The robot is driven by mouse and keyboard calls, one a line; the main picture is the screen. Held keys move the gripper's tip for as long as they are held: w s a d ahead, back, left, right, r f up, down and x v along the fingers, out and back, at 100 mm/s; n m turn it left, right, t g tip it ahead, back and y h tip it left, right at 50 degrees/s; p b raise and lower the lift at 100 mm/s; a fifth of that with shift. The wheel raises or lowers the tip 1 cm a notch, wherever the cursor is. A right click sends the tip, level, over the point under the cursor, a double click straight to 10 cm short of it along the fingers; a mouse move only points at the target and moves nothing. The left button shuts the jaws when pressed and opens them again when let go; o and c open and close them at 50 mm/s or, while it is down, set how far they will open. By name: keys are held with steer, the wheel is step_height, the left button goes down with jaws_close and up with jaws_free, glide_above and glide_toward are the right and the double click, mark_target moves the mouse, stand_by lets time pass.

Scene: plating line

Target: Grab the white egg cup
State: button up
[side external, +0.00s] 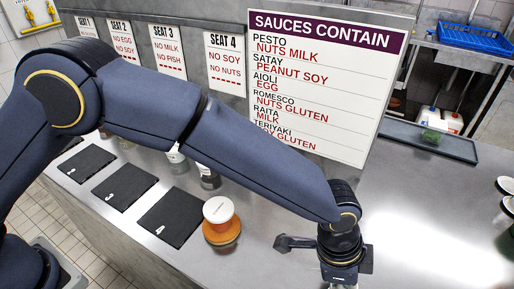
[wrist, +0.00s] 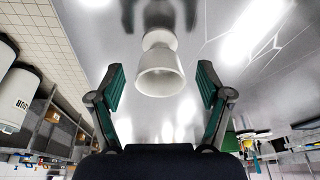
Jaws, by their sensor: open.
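The white egg cup (wrist: 160,75) shows in the wrist view, in the middle, with its wide bowl facing the camera and its narrower stem beyond. My gripper (wrist: 161,88) is open, with one green-padded finger on each side of the cup. Gaps show between both fingers and the cup, and I cannot tell how far the cup is in depth. In the side view my gripper (side external: 340,284) is low over the counter, its fingers cut off by the bottom edge. The egg cup is not visible in that view.
An orange-brown container with a white top (side external: 221,230) stands left of my gripper. Dark mats (side external: 170,214) lie farther left. A sauce sign (side external: 325,80) stands behind. A grey tray (side external: 455,146) lies at the back right, with white cups (side external: 505,186) at the right edge.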

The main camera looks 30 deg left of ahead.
steer(key=shift+d+f, duration=0.1)
steer(key=shift+f, duration=0.2)
steer(key=c, duration=1.3)
